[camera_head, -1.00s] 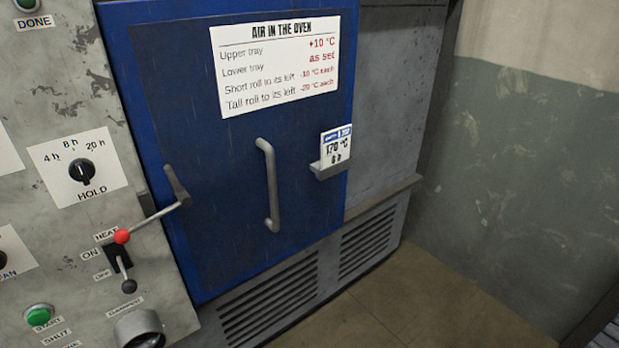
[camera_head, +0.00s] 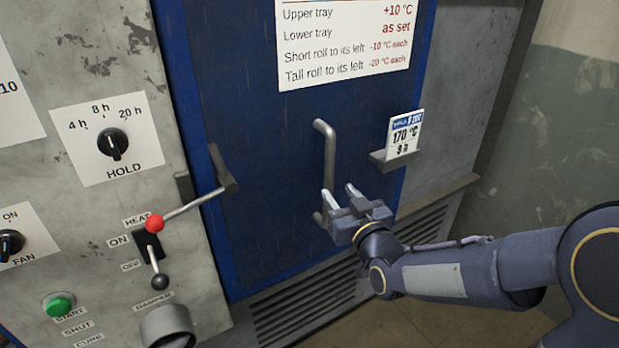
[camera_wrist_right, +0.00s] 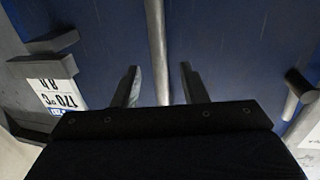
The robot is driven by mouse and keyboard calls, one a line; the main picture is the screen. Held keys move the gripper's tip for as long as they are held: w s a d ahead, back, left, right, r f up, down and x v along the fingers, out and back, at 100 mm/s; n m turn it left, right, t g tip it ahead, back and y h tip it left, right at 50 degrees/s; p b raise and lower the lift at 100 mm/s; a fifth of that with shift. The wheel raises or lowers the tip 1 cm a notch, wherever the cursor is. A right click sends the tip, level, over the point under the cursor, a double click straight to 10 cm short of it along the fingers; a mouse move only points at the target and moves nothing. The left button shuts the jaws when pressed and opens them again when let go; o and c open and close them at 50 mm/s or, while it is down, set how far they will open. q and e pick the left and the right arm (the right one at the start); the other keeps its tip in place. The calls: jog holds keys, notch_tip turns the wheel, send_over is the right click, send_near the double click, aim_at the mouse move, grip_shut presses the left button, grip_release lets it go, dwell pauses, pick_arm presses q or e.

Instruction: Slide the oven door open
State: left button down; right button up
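The blue oven door (camera_head: 270,150) looks closed and fills the middle of the head view. Its vertical grey bar handle (camera_head: 328,150) is on the door's front. My right gripper (camera_head: 340,191) is open at the lower part of the handle. A grey latch lever (camera_head: 222,168) is at the door's left edge. My left gripper is not in view.
A small shelf with a 170 °C card (camera_head: 404,135) sticks out right of the handle. A vent grille (camera_head: 300,300) is below the door.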

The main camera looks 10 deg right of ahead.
aim_at(331, 181)
jog(key=w, duration=0.4)
jog(key=w+a, duration=0.1)
jog(key=w, duration=0.2)
jog(key=shift+p, duration=0.3)
jog(key=shift+c, duration=0.3)
grip_shut()
